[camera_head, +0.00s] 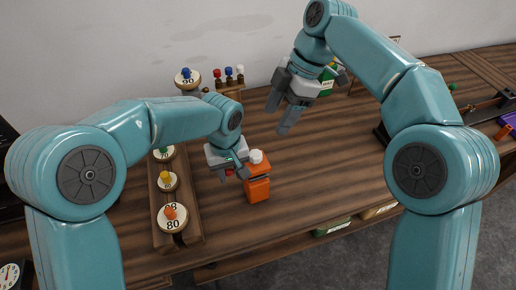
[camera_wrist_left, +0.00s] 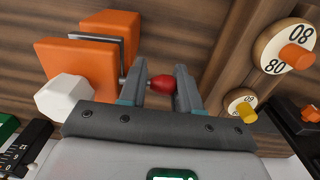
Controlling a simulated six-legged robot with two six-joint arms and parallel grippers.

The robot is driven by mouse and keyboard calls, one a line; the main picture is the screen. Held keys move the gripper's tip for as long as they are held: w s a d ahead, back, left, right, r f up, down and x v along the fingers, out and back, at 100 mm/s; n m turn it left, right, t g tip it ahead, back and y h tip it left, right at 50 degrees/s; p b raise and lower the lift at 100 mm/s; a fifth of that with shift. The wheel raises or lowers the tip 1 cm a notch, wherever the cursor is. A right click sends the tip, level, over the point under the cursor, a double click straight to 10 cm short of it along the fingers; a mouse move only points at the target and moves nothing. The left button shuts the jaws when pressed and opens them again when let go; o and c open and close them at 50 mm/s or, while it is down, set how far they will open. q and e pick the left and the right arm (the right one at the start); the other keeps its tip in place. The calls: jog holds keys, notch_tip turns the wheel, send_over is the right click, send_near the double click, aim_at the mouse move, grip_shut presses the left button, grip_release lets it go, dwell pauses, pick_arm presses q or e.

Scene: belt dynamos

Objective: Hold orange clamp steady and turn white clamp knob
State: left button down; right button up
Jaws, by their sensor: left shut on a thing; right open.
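The orange clamp (camera_head: 258,187) stands on the wooden table, with a white knob (camera_head: 256,156) on its top. In the left wrist view the orange clamp (camera_wrist_left: 95,62) is at the left, and its white faceted knob (camera_wrist_left: 65,97) is beside my gripper. A red rounded grip (camera_wrist_left: 162,84) on a thin metal rod sticks out from the clamp's side. My left gripper (camera_head: 235,173) is shut on this red grip; its fingers (camera_wrist_left: 158,78) are on either side of it. My right gripper (camera_head: 281,116) is open and empty, raised behind and right of the clamp.
A wooden rack (camera_head: 190,232) with numbered round discs and coloured pegs lies just left of the clamp. Several coloured pegs (camera_head: 229,74) and another disc (camera_head: 187,78) stand at the back. The table right of the clamp is clear. Its front edge is close.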

aim_at(256, 154)
jog(key=x, duration=1.2)
jog(key=shift+s+a, duration=0.1)
